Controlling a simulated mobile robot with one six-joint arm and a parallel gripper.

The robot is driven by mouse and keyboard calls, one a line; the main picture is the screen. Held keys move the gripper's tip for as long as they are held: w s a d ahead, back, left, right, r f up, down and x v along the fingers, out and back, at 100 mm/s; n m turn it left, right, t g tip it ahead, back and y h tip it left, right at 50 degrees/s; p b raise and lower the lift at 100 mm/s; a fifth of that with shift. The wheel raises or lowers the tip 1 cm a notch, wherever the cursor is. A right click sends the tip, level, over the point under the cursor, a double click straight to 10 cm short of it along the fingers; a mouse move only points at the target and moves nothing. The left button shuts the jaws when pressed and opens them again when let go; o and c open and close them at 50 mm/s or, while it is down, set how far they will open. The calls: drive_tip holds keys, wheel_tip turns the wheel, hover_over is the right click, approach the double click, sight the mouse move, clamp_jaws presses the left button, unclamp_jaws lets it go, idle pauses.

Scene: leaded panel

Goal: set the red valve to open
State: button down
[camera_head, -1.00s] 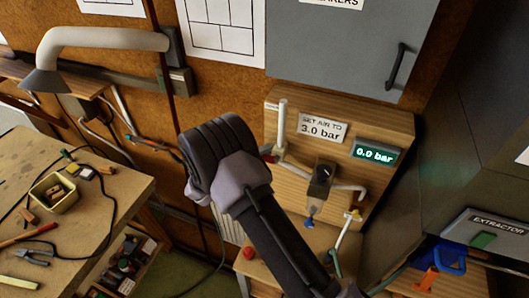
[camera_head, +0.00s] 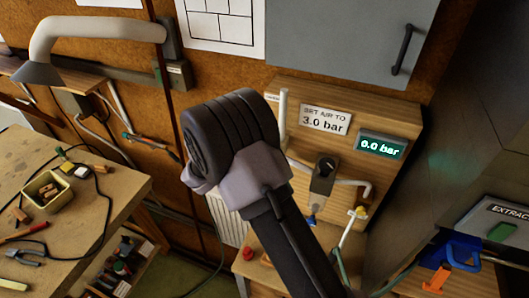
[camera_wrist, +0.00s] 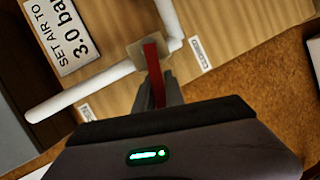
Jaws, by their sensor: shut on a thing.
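The red valve handle (camera_wrist: 153,75) shows in the wrist view, running down from its mount on the white pipe (camera_wrist: 85,88). A CLOSED label (camera_wrist: 202,55) is to its right, and a small label (camera_wrist: 86,113), too small to read surely, is at lower left. The handle points between the two labels. My gripper (camera_wrist: 160,95) is shut on the handle, with its fingers around the lower part. In the head view my wrist hides the valve and the fingertips.
A wooden board carries a "SET AIR TO 3.0 bar" sign (camera_head: 325,119), a display (camera_head: 380,145) reading 0.0 bar and a dark regulator (camera_head: 324,175). A grey cabinet (camera_head: 345,40) hangs above. A cluttered workbench (camera_head: 110,200) stands left, and an extractor box (camera_head: 505,225) right.

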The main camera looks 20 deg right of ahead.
drive_tip(key=c, duration=1.4)
unclamp_jaws()
drive_tip(key=b+v, duration=0.2)
drive_tip(key=v, duration=1.5)
drive_tip(key=shift+a, duration=0.2)
drive_tip(key=shift+s+r, duration=0.1)
